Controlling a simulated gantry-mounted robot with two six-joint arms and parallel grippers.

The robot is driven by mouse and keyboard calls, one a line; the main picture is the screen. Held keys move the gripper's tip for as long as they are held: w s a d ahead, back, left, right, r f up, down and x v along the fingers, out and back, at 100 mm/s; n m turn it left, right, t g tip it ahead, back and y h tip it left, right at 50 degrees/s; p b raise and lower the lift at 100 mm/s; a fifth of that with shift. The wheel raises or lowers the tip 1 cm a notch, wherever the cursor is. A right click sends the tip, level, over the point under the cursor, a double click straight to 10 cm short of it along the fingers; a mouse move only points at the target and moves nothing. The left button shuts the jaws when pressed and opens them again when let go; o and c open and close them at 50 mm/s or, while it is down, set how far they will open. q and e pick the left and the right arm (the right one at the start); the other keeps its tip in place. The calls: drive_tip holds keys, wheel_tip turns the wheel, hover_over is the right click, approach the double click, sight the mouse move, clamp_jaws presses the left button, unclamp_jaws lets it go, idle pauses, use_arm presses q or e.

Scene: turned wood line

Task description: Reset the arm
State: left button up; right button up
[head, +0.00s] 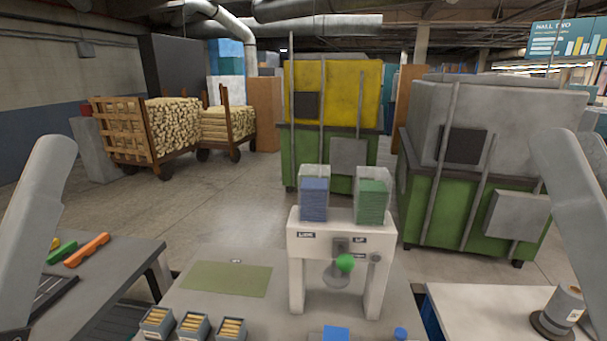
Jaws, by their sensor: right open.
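My left arm (38,205) comes in at the left edge and slopes down out of the picture; its gripper is not in view. My right arm (572,185) comes in at the right edge and slopes down toward the lower right. My right gripper is open at that edge, with too little showing to make out its fingertips. Neither arm touches anything that I can see.
A white stand (297,262) holds blue (313,200) and green (371,203) stacks; a green ball (345,262) shows under its crossbar. Boxes of wooden pieces (193,326) stand front left. A grey spool (563,303) stands at right. The green mat (227,279) is bare.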

drive_tip(key=d+r+h+p, duration=0.3)
drive_tip(key=r+h+p, duration=0.2)
drive_tip(key=r+p, duration=2.8)
drive_tip(key=shift+w+h+p, duration=0.3)
drive_tip(key=shift+w+h, duration=0.1)
